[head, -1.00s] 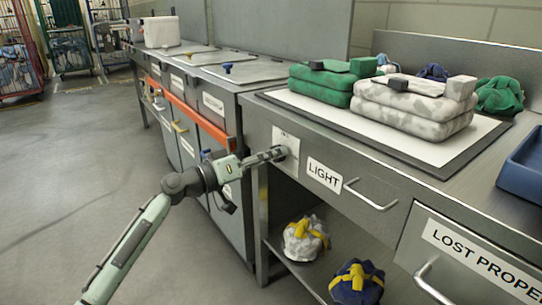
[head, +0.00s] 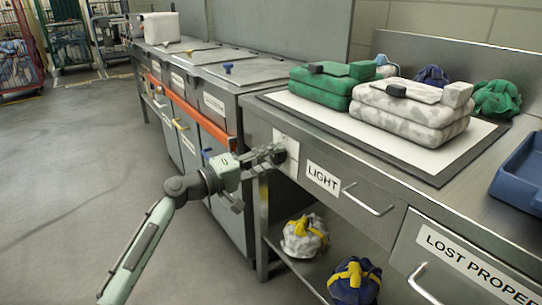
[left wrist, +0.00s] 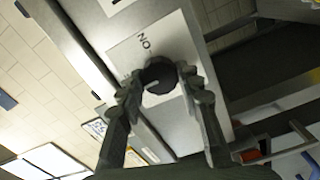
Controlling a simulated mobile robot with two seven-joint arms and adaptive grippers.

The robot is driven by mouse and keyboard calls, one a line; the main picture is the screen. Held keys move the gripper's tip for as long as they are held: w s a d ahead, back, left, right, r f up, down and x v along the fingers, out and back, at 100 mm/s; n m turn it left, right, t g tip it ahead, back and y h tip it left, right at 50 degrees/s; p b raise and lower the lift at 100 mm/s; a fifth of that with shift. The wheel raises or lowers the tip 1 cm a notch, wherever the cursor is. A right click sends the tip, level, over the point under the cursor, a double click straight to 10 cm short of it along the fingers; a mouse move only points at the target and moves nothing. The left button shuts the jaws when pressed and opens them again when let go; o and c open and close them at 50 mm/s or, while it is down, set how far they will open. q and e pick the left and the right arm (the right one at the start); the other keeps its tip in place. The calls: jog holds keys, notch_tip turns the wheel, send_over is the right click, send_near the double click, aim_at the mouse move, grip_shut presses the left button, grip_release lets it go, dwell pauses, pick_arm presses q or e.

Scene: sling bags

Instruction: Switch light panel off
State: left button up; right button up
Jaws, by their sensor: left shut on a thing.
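A white switch plate (head: 291,145) sits on the bench front, left of the LIGHT label (head: 322,178). My left gripper (head: 274,155) reaches it from the left. In the left wrist view, the plate (left wrist: 181,36) carries a round black knob (left wrist: 160,72) and lettering that reads ON, seen upside down. My left gripper (left wrist: 160,88) is shut on the knob, one finger on each side. In the head view the gripper hides the knob. The light panel (head: 430,160) is a white surface in a dark frame on the bench top. My right gripper is out of view.
A green bag (head: 325,88) and a grey-white camouflage bag (head: 412,112) lie folded on the panel. A drawer handle (head: 368,202) juts out right of the label. Bundled bags (head: 304,236) lie on the shelf below. A blue tray (head: 520,175) stands at right. Floor at left is clear.

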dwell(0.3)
pick_arm(q)
jog(key=o, duration=1.2)
jog(key=shift+c, duration=0.2)
jog(key=shift+a, duration=0.1)
jog(key=v, duration=1.2)
